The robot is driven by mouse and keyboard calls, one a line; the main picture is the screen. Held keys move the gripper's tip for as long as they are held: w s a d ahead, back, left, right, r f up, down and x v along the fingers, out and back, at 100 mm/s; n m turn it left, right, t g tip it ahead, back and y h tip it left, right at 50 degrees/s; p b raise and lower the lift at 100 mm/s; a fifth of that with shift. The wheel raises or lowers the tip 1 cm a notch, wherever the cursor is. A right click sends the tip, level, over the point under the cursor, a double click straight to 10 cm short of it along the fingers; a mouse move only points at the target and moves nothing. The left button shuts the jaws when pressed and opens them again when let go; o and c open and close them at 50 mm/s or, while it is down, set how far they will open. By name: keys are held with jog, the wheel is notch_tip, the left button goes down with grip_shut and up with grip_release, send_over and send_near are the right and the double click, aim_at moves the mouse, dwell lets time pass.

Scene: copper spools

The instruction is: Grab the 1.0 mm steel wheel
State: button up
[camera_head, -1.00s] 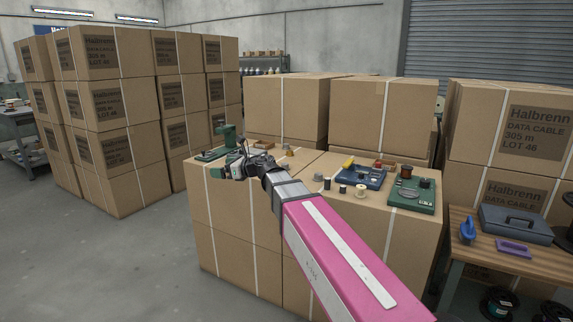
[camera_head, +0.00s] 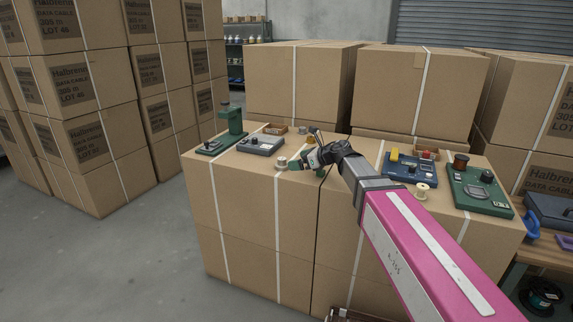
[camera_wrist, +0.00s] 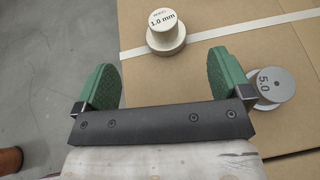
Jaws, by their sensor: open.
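A pale cream, stepped round piece marked "1.0 mm" (camera_wrist: 165,32) stands upright on the cardboard box top in the wrist view, ahead of the gap between my fingers. My gripper (camera_wrist: 163,68) has its green fingers wide apart with nothing between them. A grey round piece marked "5.0" (camera_wrist: 275,88) stands just right of my right finger, partly covered by it. In the head view my gripper (camera_head: 307,166) is low over the box top, right beside a small pale piece (camera_head: 281,163), seemingly the 1.0 mm one. Its material is unclear.
A green press (camera_head: 234,122) and a grey device (camera_head: 261,145) stand left on the box top. Blue (camera_head: 412,172) and green (camera_head: 482,196) instruments and a cream spool (camera_head: 422,191) stand right. Tall cartons rise behind. The box's front edge is close to my gripper.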

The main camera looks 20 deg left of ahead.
aim_at(282, 162)
jog(key=x, duration=0.3)
jog(key=shift+w+a, duration=0.15)
jog(key=shift+a, duration=0.25)
jog(key=x, duration=0.4)
jog(key=shift+w+a, duration=0.1)
jog(key=shift+w, duration=0.2)
jog(key=shift+a+f, duration=0.1)
jog(key=shift+a, duration=0.3)
jog(key=c, duration=1)
